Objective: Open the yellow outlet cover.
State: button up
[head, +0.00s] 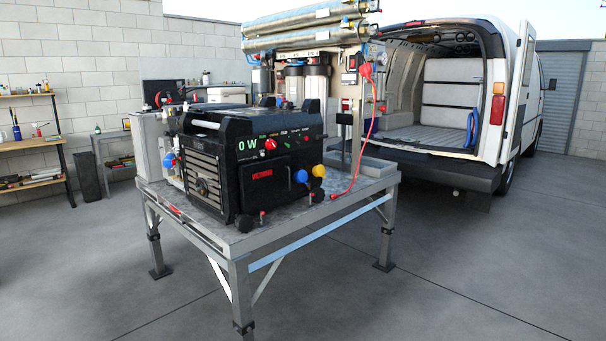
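The yellow outlet cover (319,171) is a small round cap on the right part of the front panel of a black generator (270,165). It looks closed, flat against the panel. A blue round outlet cover (301,176) sits just left of it and a little lower, also looking closed. The generator stands on a metal table (250,242) and its display reads 0 W. My gripper is not in view.
A red plug (366,70) with a red cable hangs right of the generator, by the steel membrane tubes (305,27). A white van (515,100) stands open behind. A shelf (30,143) is at left. The floor in front is clear.

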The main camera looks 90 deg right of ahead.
aim_at(320, 169)
jog(key=z, duration=3.05)
